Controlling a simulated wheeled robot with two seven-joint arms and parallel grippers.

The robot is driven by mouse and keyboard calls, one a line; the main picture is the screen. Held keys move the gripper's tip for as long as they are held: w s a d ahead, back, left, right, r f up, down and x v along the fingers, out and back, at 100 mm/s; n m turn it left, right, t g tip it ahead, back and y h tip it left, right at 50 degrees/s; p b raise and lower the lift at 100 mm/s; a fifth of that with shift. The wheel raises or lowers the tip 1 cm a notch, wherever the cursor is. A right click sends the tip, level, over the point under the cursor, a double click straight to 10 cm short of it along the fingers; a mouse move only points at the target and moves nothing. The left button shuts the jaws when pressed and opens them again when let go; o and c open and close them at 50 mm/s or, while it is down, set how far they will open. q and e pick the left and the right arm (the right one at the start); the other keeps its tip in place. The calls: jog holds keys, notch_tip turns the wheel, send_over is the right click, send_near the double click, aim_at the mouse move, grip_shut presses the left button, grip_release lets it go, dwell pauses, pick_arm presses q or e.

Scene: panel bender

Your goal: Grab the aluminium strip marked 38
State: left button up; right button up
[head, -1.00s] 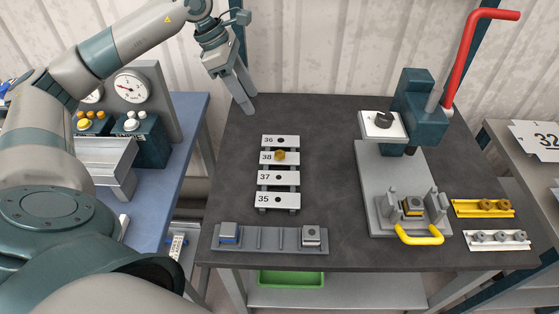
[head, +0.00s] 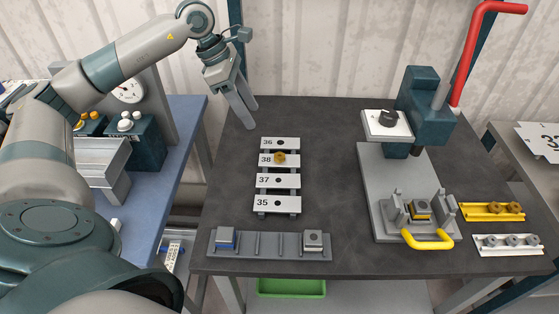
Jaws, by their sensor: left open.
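The aluminium strip marked 38 (head: 292,160) lies across a dark rack, second from the back, with a brass knob on it. Strip 36 (head: 292,143) lies behind it; strip 37 (head: 292,181) and strip 35 (head: 290,204) lie in front. My left gripper (head: 247,126) is open and empty, pointing down, behind and to the left of the strips and apart from them. My right gripper is not in view.
A bender press (head: 425,105) with a red lever and yellow handle stands on the right of the dark table (head: 335,140). A grey tray (head: 270,247) with two blocks lies in front of the strips. Yellow (head: 482,211) and white (head: 492,244) bars lie at the right.

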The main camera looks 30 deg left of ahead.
pick_arm(q)
jog(key=p, duration=0.2)
send_near(277, 156)
jog(key=p+x, duration=0.2)
jog(key=x, duration=0.1)
jog(key=shift+s+d, duration=0.1)
jog(key=shift+f, duration=0.3)
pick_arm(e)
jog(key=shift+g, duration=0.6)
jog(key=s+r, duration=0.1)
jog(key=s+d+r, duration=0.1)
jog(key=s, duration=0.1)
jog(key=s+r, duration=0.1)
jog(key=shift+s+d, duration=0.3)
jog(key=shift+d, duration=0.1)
pick_arm(q)
jog(key=shift+d, duration=0.1)
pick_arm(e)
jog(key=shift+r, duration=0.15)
pick_arm(q)
jog(key=shift+w+d+f+p, duration=0.2)
jog(key=shift+f+p, duration=0.2)
jog(key=shift+p, duration=0.25)
jog(key=p+x, duration=0.2)
jog(key=x, duration=0.1)
jog(key=shift+w+f, duration=0.15)
jog(key=shift+f, duration=0.5)
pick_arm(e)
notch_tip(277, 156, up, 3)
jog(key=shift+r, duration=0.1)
